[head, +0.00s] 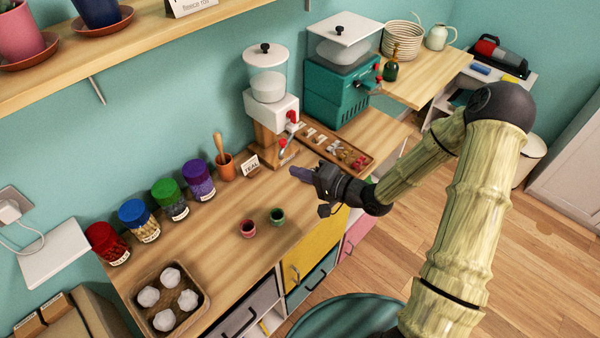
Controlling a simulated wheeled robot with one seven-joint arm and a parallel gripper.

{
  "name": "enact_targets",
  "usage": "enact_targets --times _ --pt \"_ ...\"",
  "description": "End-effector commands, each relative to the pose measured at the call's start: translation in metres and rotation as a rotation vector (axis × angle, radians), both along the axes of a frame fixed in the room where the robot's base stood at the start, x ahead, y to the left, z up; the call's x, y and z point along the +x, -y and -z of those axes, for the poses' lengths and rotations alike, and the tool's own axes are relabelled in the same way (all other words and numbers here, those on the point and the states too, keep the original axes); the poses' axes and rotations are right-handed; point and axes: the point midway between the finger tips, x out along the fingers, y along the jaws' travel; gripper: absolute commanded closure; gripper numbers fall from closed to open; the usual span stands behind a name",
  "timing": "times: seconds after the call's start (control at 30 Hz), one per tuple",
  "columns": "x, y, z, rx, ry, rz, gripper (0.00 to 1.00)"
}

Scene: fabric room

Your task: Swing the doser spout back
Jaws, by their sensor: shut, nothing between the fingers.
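The doser (271,108) stands against the wall on a wooden stand, with a clear hopper and a black-knobbed lid. A small spout (284,146) with red parts hangs on its front right side. Its exact angle is too small to tell. My gripper (292,172) is shut and empty, pointing left over the counter, in front of and below the spout. It looks apart from the doser.
A teal machine (338,92) and a wooden tray of small pieces (368,166) stand to the right. Two small cups, one red (247,229) and one green (277,217), are in front. Lidded jars (173,203) line the wall. The counter's middle (215,235) is clear.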

Motion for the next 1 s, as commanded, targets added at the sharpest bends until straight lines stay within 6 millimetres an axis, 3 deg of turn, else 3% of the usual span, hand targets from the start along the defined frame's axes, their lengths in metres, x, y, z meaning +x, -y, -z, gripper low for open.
enact_targets --times 0.17,0.33,0.57,0.77,1.0 --pt "0.001 0.001 0.003 -0.037 0.004 0.002 1.0" --pt "0.002 0.014 0.016 -0.263 0.03 0.015 1.0" --pt "-0.004 0.072 0.026 -0.786 0.048 0.034 1.0" --pt "-0.032 0.129 0.003 -1.148 -0.012 0.025 1.0" --pt "-0.096 0.169 -0.04 -1.369 -0.16 -0.037 1.0"
